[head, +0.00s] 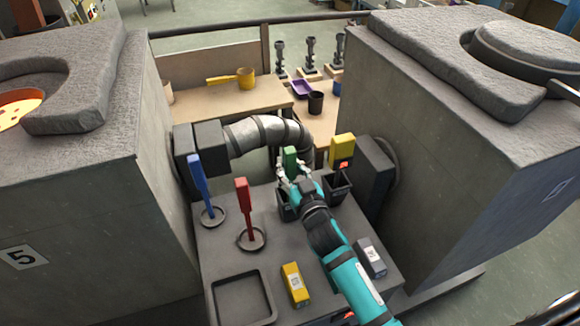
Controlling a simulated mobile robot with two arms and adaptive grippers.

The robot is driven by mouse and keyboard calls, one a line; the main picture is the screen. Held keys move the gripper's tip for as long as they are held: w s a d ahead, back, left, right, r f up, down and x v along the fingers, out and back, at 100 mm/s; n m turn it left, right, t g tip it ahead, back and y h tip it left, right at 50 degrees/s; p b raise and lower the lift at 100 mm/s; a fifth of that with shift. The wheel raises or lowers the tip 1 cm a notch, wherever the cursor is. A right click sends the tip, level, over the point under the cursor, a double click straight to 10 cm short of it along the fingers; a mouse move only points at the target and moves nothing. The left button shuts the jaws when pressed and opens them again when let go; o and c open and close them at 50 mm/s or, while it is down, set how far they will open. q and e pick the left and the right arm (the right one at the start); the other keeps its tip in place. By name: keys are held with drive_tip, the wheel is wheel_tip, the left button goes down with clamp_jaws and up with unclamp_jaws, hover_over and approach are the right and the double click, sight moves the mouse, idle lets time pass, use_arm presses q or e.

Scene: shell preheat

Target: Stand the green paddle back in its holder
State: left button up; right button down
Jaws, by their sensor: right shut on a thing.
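The green paddle (291,158) is upright near the back edge of the dark table (238,262), held by my right gripper (294,184). The gripper is shut on it, with the green part sticking up above the fingers. A dark square cup (285,208) shows just below and left of the gripper. My gripper and wrist hide the paddle's lower part, so I cannot tell whether it is inside the cup. My left gripper is not in view.
A blue paddle (198,178) and a red paddle (243,203) stand in round holders at left. A yellow block (343,147) stands above another dark cup (337,187). A yellow box (295,284) and grey box (371,257) lie in front. Big grey blocks flank the table.

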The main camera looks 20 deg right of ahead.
drive_tip(key=shift+f, duration=0.1)
drive_tip(key=c, duration=1.1)
unclamp_jaws()
drive_tip(key=shift+s, duration=0.25)
drive_tip(key=s+b, duration=0.2)
drive_tip(key=s, duration=0.9)
drive_tip(key=shift+s+d+r, duration=0.2)
drive_tip(key=shift+s+d, duration=0.05)
drive_tip(key=shift+d, duration=0.1)
